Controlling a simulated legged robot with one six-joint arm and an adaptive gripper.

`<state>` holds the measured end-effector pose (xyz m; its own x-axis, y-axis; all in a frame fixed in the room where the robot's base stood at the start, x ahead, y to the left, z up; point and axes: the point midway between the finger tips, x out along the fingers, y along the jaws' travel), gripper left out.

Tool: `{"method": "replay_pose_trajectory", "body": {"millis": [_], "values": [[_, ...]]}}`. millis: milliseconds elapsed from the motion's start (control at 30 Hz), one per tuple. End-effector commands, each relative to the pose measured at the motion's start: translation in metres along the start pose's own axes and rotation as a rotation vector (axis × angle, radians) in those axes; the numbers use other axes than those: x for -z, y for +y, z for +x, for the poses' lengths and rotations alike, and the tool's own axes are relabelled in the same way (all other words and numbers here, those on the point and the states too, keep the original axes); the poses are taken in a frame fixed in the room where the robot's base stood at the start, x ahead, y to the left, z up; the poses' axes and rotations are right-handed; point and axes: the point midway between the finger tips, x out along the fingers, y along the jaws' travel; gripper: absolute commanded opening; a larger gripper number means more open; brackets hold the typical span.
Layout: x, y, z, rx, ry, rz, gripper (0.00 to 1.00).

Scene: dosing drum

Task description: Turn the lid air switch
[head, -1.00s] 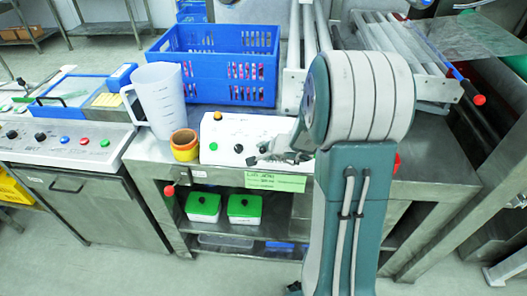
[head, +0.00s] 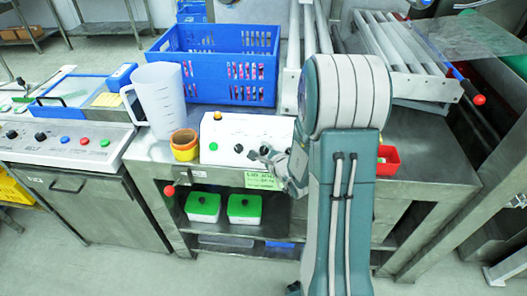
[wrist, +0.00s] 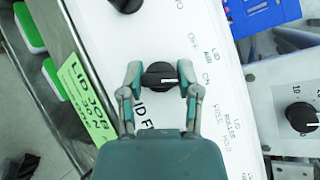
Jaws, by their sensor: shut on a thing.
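The lid air switch appears to be the black knob (wrist: 160,76) on the white control panel (wrist: 140,45), beside the printed words LID AIR, OFF and ON. A white pointer line on the knob points right in the wrist view. My gripper (wrist: 160,80) has one finger on each side of the knob, shut on it. In the head view, my gripper (head: 258,158) reaches the front of the panel (head: 222,130), and my arm hides the panel's right part. Another black knob (head: 238,148) stands to the left.
A blue crate (head: 215,65) stands behind, and a red bin (head: 389,162) lies right of my arm.

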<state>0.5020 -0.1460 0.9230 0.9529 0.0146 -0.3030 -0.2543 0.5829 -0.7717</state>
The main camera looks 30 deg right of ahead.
Motion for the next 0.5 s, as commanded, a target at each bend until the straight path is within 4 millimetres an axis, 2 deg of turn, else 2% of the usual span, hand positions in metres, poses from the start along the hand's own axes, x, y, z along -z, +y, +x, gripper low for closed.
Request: {"method": "replay_pose_trajectory", "body": {"millis": [33,500], "values": [[0.0013,0.0045,-0.0005,0.006,0.005,0.027,0.0],[0.0011,0.0048,-0.0008,0.096,0.005,0.155,0.0]]}}
